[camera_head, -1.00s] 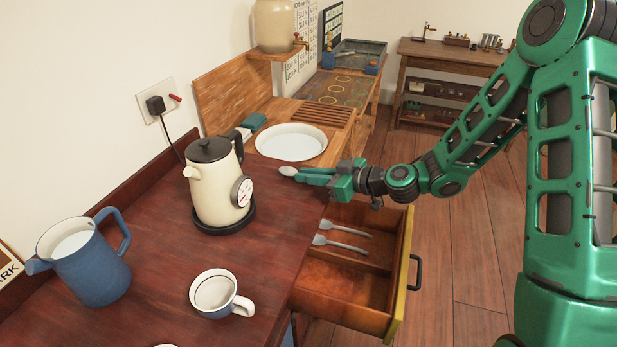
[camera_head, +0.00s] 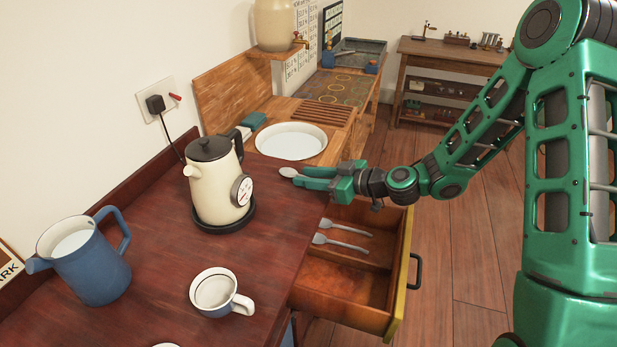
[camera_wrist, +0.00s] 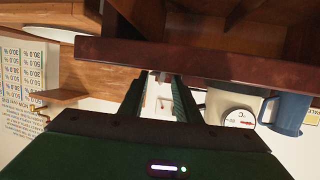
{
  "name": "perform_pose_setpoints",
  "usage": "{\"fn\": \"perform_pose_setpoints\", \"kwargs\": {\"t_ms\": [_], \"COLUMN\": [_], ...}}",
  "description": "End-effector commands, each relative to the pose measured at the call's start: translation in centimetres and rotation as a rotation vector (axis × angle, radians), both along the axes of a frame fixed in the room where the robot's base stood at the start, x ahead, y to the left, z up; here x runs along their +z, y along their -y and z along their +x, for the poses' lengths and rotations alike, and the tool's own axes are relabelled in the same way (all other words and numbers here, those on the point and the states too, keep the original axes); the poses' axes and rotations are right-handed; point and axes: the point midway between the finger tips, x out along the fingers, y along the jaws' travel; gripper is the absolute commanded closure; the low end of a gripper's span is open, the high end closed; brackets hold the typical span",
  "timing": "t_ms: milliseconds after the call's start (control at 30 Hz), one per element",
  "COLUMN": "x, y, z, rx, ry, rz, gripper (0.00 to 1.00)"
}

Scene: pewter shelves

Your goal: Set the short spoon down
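The short spoon (camera_head: 288,172) shows its pale bowl at the right edge of the dark red counter, near the white basin. Its handle runs back between the fingers of my gripper (camera_head: 307,178) and is mostly hidden. The fingers stand apart, one on each side of the handle. In the wrist view, my gripper (camera_wrist: 160,82) also shows a clear gap between its two fingers, below the counter edge in the picture. I cannot clearly make out the spoon there, nor tell whether it rests fully on the counter.
An open drawer (camera_head: 347,307) below my gripper holds two grey utensils (camera_head: 340,245). A cream kettle (camera_head: 217,190) stands to the left. A white basin (camera_head: 291,142) lies behind. A blue jug (camera_head: 88,265) and a white cup (camera_head: 215,292) stand nearer. Counter between kettle and drawer is clear.

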Motion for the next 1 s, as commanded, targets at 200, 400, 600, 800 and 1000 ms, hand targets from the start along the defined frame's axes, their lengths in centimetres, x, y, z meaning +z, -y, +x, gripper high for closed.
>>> {"fn": "perform_pose_setpoints", "kwargs": {"t_ms": [200,400,600,800,1000], "x": [1.0,2.1,2.9,3.2,3.2], "y": [2.8,5.9,7.9,8.6,8.6], "z": [-1.4,-3.2,-4.6,-5.1,-5.1], "rx": [-0.006,-0.005,-0.003,-0.001,0.000], "ry": [-0.002,-0.001,-0.001,0.000,-0.002], "rz": [0.000,-0.001,0.000,0.000,-0.003], "gripper": [0.70,0.70,0.70,0.70,0.70]}}
